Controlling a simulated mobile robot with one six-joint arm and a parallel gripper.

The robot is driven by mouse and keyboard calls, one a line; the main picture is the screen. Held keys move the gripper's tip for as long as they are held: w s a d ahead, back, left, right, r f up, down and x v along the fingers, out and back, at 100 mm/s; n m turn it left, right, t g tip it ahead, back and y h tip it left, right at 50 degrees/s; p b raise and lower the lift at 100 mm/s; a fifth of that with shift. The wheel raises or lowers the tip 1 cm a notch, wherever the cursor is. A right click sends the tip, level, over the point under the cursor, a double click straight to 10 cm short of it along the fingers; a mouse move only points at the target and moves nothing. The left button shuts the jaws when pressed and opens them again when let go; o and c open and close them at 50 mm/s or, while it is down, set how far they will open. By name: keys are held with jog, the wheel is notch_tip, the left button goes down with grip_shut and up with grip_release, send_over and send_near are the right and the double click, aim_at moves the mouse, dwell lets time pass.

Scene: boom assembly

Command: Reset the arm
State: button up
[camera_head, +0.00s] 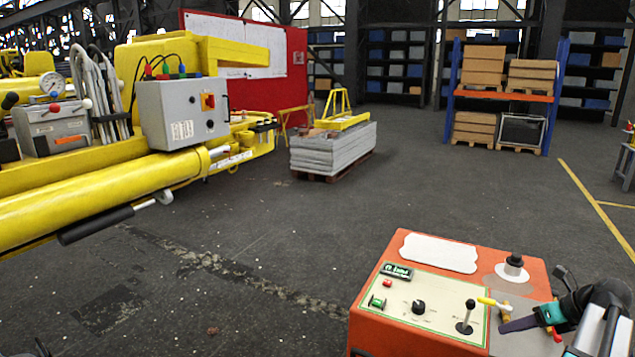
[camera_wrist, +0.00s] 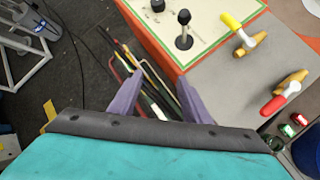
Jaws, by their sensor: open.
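My gripper (camera_wrist: 160,82) is open in the wrist view, its two purple fingers apart with nothing between them. In the head view my gripper (camera_head: 507,325) shows at the lower right, beside the orange control console (camera_head: 375,327). It appears close to the console's grey side panel, but I cannot tell whether it touches. A yellow-handled lever (camera_head: 488,301) is just above it; that lever also shows in the wrist view (camera_wrist: 233,24). A red-handled lever (camera_wrist: 274,105) lies to the right of the fingers in the wrist view.
A black joystick (camera_wrist: 184,38) stands on the console. Rods and tools (camera_wrist: 150,88) lie below the fingers. A yellow boom (camera_head: 100,195) with a grey control box (camera_head: 180,115) fills the left. A pallet stack (camera_head: 330,152) stands behind. The middle floor is clear.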

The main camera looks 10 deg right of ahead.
jog(key=w+a+f+n+g+y, duration=0.1)
jog(key=w+a+f, duration=0.2)
jog(key=a+f, duration=0.4)
jog(key=w+a+f+n+g+y, duration=0.1)
jog(key=w+a+f+g, duration=0.3)
jog(key=a, duration=0.6)
jog(key=w+a+f+n+t+y, duration=0.1)
jog(key=w+a+f+n+y, duration=0.15)
jog(key=a+f, duration=0.45)
jog(key=s+a+f+n+g, duration=0.25)
jog(key=a+f, duration=0.55)
jog(key=a, duration=0.5)
jog(key=s+a+f+n+g+h, duration=0.3)
jog(key=s+a+f+n+g, duration=0.3)
jog(key=s+a+f, duration=0.7)
jog(key=s+f+n+h, duration=0.2)
jog(key=s+n, duration=0.4)
jog(key=n, duration=0.5)
jog(key=s+f+n+h, duration=0.3)
jog(key=s+f+n, duration=0.2)
jog(key=n, duration=0.7)
jog(key=shift+s+d, duration=0.35)
jog(key=shift+s, duration=0.8)
